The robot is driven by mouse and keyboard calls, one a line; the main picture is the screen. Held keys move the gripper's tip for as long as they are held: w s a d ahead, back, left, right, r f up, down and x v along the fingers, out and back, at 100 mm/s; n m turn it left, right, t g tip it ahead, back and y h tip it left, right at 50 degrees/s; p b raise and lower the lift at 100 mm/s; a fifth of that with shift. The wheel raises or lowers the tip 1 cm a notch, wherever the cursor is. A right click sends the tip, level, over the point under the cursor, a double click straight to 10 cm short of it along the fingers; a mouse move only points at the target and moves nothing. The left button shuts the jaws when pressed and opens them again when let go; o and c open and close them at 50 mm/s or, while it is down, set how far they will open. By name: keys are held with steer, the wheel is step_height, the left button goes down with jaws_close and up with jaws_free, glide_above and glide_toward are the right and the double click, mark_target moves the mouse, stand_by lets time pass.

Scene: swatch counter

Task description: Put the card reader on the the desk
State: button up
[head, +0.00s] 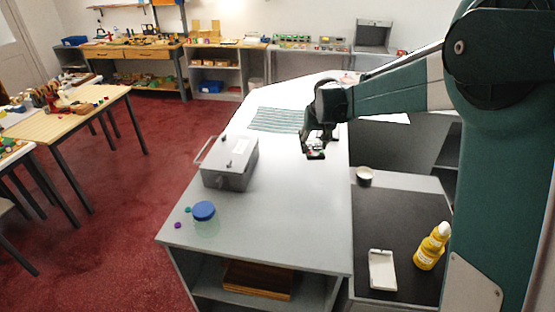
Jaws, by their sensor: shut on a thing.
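My gripper (318,138) is over the far right part of the long pale grey desk (275,205). It points down and is shut on a small dark thing with a pale greenish top, which looks like the card reader (315,153). The fingers partly hide it. It is low over the desk top, near the right edge; I cannot tell whether it touches the surface.
A grey metal box (230,163), a blue-lidded jar (204,212) and a striped mat (276,120) are on the desk. To the right, a dark surface (400,222) holds a yellow bottle (432,247), a white flat object (382,269) and a small cup (364,176).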

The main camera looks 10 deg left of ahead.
steer(key=w+a+f+n+p, duration=0.1)
steer(key=w+a+n+p, duration=0.15)
steer(key=a, duration=1.45)
steer(key=shift+m+y, duration=0.3)
steer(key=shift+m, duration=0.15)
steer(key=shift+s+f+p, duration=0.15)
steer(key=shift+f+p, duration=0.15)
steer(key=shift+f, duration=2.3)
steer(key=shift+f, duration=3.1)
steer(key=shift+d+f, duration=0.1)
steer(key=shift+f+p, duration=0.3)
steer(key=shift+f, duration=1.45)
steer(key=shift+f, duration=0.2)
